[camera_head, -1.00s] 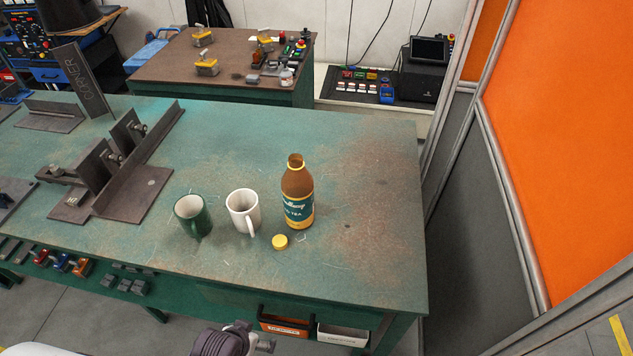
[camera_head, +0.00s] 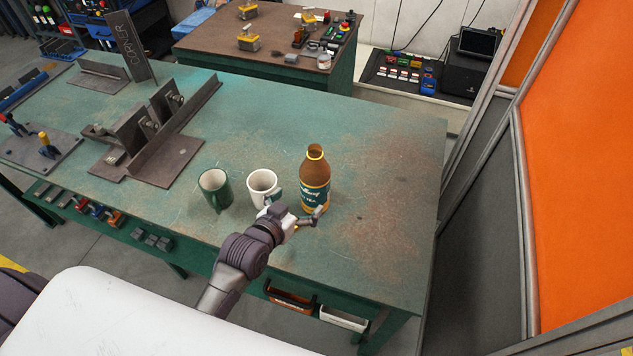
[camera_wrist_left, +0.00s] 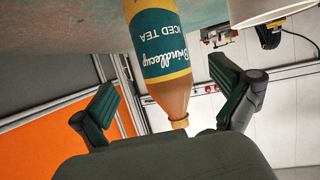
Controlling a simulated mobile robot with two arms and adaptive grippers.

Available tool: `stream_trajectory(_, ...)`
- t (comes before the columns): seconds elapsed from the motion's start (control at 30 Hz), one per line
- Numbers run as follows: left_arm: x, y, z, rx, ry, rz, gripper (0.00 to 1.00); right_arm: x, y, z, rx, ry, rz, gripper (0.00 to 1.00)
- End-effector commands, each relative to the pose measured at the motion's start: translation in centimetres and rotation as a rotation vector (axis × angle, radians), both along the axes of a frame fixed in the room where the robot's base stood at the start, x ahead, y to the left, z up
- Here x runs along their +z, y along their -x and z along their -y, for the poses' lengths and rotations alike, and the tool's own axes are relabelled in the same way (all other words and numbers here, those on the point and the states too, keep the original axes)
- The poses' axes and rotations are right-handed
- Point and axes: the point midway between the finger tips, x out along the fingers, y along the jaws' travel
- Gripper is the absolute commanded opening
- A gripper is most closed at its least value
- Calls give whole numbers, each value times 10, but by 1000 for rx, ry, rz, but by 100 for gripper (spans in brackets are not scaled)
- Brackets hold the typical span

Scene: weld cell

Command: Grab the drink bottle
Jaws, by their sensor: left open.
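The drink bottle (camera_head: 315,170) is brown with a teal label and a yellow band. There my left gripper (camera_wrist_left: 163,78) is open, with one finger to each side of the bottle and visible gaps. My right gripper is not in view.
A white mug (camera_head: 261,184) stands just left of the bottle, close to my left gripper. A green mug (camera_head: 214,190) stands further left. Steel fixtures (camera_head: 160,150) occupy the bench's left part. The bench right of the bottle is clear. An orange panel (camera_head: 580,150) stands at the right.

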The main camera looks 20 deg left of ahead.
Motion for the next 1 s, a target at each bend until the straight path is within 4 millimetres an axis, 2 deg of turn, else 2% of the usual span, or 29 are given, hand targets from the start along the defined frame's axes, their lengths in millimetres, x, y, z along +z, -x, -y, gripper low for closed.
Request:
stream_trajectory(0.03,-3,-11,2,0,0,0,100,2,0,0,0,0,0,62)
stream_trajectory(0.2,-14,-34,7,0,2,-2,100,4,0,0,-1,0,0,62)
stream_trajectory(0.43,-19,-48,9,-1,1,-3,100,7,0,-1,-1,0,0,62)
stream_trajectory(0.7,-34,-82,13,-1,1,-2,100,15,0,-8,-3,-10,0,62)
stream_trajectory(1.0,-39,-89,15,-1,0,-3,100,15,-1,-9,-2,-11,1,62)
